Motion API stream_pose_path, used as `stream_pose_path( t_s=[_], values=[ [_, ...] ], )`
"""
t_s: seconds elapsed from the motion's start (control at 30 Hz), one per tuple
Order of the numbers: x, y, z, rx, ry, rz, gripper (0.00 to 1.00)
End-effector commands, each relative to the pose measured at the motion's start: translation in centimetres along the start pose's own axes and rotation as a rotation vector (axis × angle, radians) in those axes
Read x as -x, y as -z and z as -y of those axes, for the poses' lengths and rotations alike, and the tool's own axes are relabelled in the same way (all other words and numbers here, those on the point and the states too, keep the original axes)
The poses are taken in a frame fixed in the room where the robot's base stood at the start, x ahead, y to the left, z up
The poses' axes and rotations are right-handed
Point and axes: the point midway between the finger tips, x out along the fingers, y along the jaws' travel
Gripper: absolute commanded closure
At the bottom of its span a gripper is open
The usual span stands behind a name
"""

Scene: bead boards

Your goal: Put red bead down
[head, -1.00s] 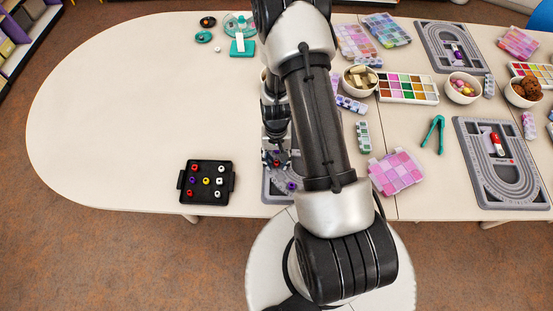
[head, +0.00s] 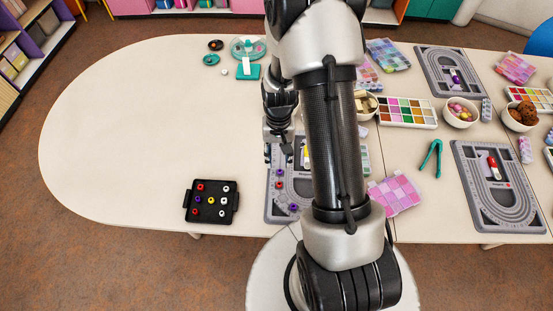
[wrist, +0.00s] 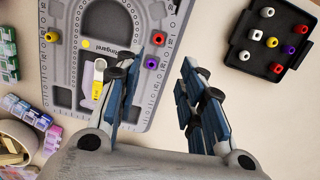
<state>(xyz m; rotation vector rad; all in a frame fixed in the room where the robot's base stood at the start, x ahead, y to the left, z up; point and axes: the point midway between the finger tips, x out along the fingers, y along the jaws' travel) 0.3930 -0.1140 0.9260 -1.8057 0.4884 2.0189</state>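The grey bead board (head: 272,213) lies on the table, partly hidden behind my arm. A red bead (wrist: 158,38) sits on one edge of the board beside a purple bead (wrist: 151,62), with a small gap between them. The red bead also shows in the head view (head: 279,184). A yellow bead (wrist: 52,37) is on the board's other side. My gripper (wrist: 155,85) is open, with nothing between its fingers. In the head view my gripper (head: 279,152) is above the board's far left part, clear of the beads.
A black tray (head: 233,187) with red, white, purple and yellow beads stands left of the board. A white tube with a yellow end (wrist: 98,82) lies on the board.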

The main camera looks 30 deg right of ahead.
Motion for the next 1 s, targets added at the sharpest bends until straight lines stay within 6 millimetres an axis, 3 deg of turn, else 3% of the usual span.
stream_pose_path(
  t_s=[0.1,0.23,0.4,0.5,0.7,0.83,1.0],
  values=[
    [4.8,-0.3,1.2,0.050,0.008,-0.056,0.64],
    [11.5,-2.2,2.7,0.129,0.019,-0.131,0.64],
    [19.1,-6.5,3.9,0.237,0.033,-0.230,0.64],
    [22.6,-9.7,4.1,0.300,0.043,-0.289,0.64],
    [27.3,-16.3,3.5,0.419,0.061,-0.402,0.64],
    [28.6,-19.6,2.8,0.478,0.071,-0.461,0.64],
    [29.0,-21.8,2.2,0.518,0.077,-0.500,0.64]
  ],
)
